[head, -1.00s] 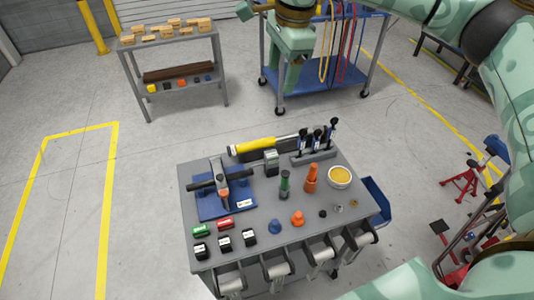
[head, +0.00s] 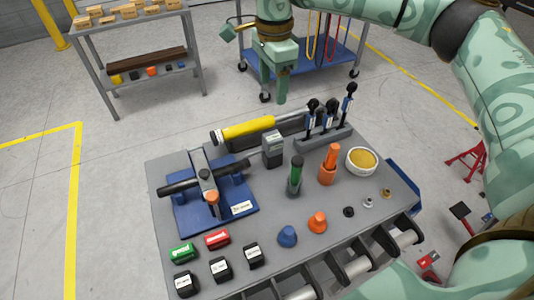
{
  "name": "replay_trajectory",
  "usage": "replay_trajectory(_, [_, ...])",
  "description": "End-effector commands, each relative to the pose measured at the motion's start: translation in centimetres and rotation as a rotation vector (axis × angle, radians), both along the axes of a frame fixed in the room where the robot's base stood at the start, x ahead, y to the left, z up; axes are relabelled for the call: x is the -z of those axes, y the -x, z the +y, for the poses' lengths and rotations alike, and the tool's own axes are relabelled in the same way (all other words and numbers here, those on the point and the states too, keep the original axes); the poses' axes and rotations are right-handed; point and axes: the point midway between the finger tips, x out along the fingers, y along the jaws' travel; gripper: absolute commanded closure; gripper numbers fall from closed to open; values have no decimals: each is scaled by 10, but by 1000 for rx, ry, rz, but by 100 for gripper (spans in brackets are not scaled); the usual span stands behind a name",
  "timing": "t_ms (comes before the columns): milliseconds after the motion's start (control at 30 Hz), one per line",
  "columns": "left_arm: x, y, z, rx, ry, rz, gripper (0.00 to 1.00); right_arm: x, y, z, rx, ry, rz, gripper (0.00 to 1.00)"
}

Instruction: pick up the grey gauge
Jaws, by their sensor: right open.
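A small grey block with a dark face and a pale label, which looks like the grey gauge (head: 272,148), stands upright on the grey cart top (head: 160,222), near its back edge. It is just in front of the yellow-and-grey tube. My right gripper (head: 274,94) hangs in the air above and behind the gauge, fingers pointing down. It is open, empty and clear of the gauge. My left gripper is not in view.
Near the gauge are a yellow tube (head: 248,128), a rack of black-handled tools (head: 325,140), a green-handled tool (head: 295,176), an orange one (head: 329,165) and a yellow-filled bowl (head: 361,160). A blue fixture (head: 185,212) holds a dark bar at left.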

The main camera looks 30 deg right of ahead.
Motion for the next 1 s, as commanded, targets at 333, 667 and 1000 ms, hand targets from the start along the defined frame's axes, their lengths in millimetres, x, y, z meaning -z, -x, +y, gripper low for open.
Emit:
replay_trajectory(333, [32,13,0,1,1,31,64,72,-3,0,-1,-1,21,36])
replay_trajectory(667, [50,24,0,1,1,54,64,132,-2,0,0,-1,16,36])
replay_trajectory(1000, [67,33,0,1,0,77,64,170,2,-1,0,-1,20,36])
